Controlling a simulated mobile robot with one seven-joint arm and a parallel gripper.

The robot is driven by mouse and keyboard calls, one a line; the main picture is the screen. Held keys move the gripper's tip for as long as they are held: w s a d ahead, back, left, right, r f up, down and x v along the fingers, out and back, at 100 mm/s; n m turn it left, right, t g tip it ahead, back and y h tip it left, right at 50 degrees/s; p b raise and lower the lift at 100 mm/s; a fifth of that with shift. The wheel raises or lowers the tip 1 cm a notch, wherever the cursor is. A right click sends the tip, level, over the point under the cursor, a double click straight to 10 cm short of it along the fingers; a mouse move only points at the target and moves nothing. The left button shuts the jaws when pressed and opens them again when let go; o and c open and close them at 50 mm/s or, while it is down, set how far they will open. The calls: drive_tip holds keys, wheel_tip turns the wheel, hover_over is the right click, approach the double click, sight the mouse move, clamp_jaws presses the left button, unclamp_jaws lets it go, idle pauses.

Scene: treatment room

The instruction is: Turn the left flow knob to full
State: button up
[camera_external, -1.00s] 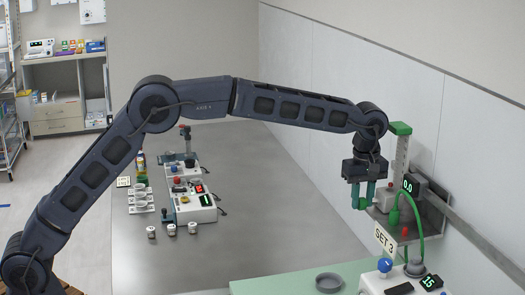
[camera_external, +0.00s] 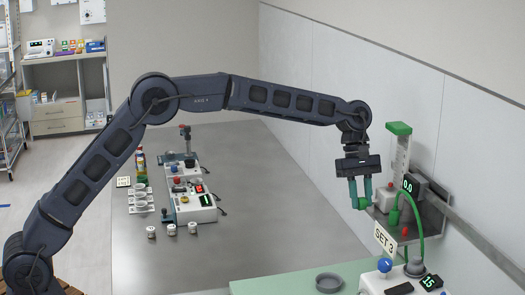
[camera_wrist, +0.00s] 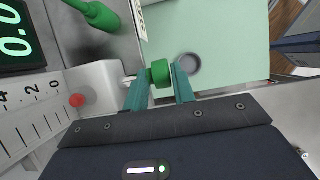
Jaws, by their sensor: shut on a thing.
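The green flow knob (camera_external: 362,204) sits on the front of the white flow-meter block (camera_external: 386,198) by the wall. In the wrist view the green knob (camera_wrist: 159,73) lies between the two teal fingers, on a short metal stem from the block. My gripper (camera_external: 360,202) is shut on this knob, with one finger on each side of it. The digital display (camera_external: 408,186) beside it reads 0.0. A sign (camera_external: 385,240) says SET 3. The scale tube (camera_wrist: 30,125) with a red bead (camera_wrist: 77,100) shows in the wrist view.
A green hose (camera_external: 413,205) loops close to the right of my gripper.

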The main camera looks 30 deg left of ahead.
drive_tip(key=g+h, duration=0.1)
drive_tip(key=g, duration=0.1)
drive_tip(key=h, duration=0.1)
drive_tip(key=shift+w+a+f+g+h, duration=0.15)
drive_tip(key=shift+a+f+g+h, duration=0.15)
drive_tip(key=shift+a+f+g, duration=0.1)
drive_tip(key=g+h, duration=0.2)
drive_tip(key=shift+w+f+h, duration=0.15)
drive_tip(key=shift+f+h, duration=0.1)
drive_tip(key=shift+h, duration=0.05)
drive_tip(key=g+h, duration=0.2)
drive_tip(key=shift+a+f+g, duration=0.1)
drive_tip(key=shift+f+g, duration=0.2)
drive_tip(key=shift+g, duration=0.1)
drive_tip(key=shift+f+g+h, duration=0.2)
drive_tip(key=shift+g+h, duration=0.8)
drive_tip(key=shift+h, duration=0.2)
drive_tip(key=o, duration=0.7)
drive_tip(key=shift+c, duration=0.2)
drive_tip(key=shift+o, duration=0.8)
drive_tip(key=shift+r, duration=0.15)
